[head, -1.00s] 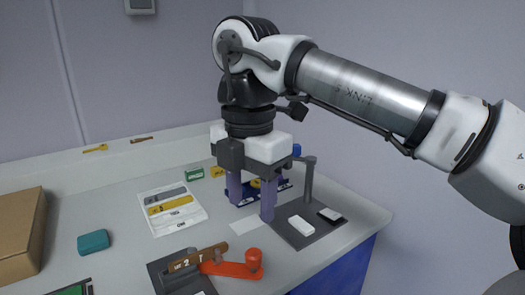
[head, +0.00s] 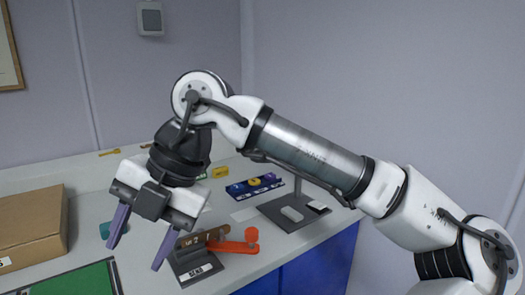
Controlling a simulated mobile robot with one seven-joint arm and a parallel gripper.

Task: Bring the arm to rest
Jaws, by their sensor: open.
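My gripper (head: 137,246) hangs at the left of the head view, over the front part of the bench (head: 265,262). Its two purple fingers are spread apart with nothing between them. The fingers point down and are tilted. My white and grey arm reaches in from the lower right and bends down at the wrist. The gripper hides part of the bench behind it.
A cardboard box (head: 32,228) and a green mat (head: 80,280) lie at the left. A dark stand with a brown bar (head: 202,237) and an orange handle (head: 238,246) is right of the fingers. A grey plate (head: 275,213) and a blue rack (head: 240,190) lie behind.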

